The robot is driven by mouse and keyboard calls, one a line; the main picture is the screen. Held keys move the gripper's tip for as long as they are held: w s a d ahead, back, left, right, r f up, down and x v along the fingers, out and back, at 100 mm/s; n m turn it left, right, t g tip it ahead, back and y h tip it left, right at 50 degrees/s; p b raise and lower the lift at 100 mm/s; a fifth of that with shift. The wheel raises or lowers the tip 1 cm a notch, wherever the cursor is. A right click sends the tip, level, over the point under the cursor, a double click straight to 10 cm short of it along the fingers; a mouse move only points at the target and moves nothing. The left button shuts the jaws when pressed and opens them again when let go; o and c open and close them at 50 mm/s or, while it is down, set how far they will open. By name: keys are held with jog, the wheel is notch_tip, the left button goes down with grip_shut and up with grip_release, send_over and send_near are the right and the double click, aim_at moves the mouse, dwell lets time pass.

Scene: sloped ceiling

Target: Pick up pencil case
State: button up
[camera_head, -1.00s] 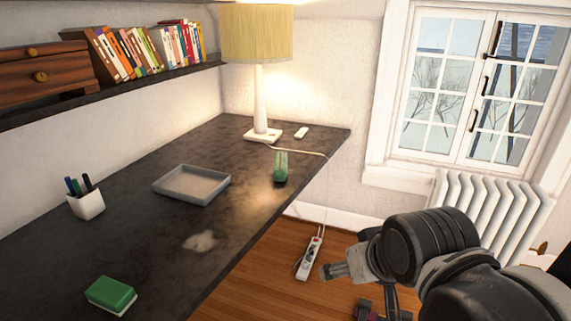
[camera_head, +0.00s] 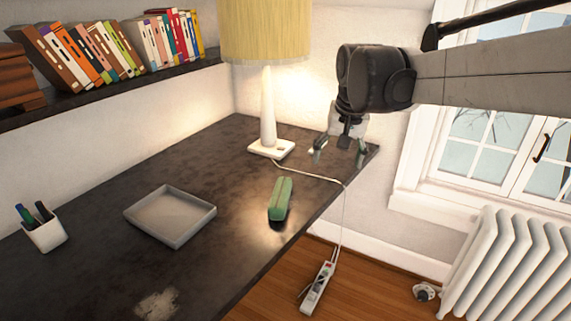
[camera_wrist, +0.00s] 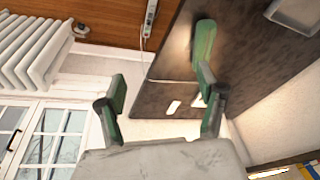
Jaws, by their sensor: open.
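The pencil case is likely the long green object (camera_head: 281,199) lying on the dark desk (camera_head: 235,180) near its right edge. It also shows in the wrist view (camera_wrist: 204,42), partly overlapped by my right finger. My gripper (camera_head: 340,156) is open and empty, with green pads on its fingers. In the head view it hangs above the desk's far right corner, to the right of and beyond the green object. In the wrist view the space between the fingertips (camera_wrist: 162,90) lies left of the green object, apart from it.
A lamp (camera_head: 268,125) stands behind the green object, its white cord (camera_head: 344,205) running over the desk edge to a power strip (camera_head: 317,288). A grey tray (camera_head: 170,215) and a pen cup (camera_head: 43,232) are to the left. A radiator (camera_head: 515,265) stands at right.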

jog(key=w+a+f+g+p, duration=0.15)
jog(key=w+a+f, duration=0.25)
jog(key=w+a, duration=0.5)
jog(key=g, duration=0.2)
send_over(281, 191)
notch_tip(281, 191, down, 10)
jog(key=r, duration=0.1)
jog(key=shift+m+h, duration=0.3)
jog(key=shift+m, duration=0.1)
jog(key=f, duration=0.8)
jog(key=shift+s+f, duration=0.2)
jog(key=shift+f, duration=0.2)
notch_tip(281, 191, down, 5)
jog(key=shift+w, duration=0.15)
jog(key=c, duration=1.4)
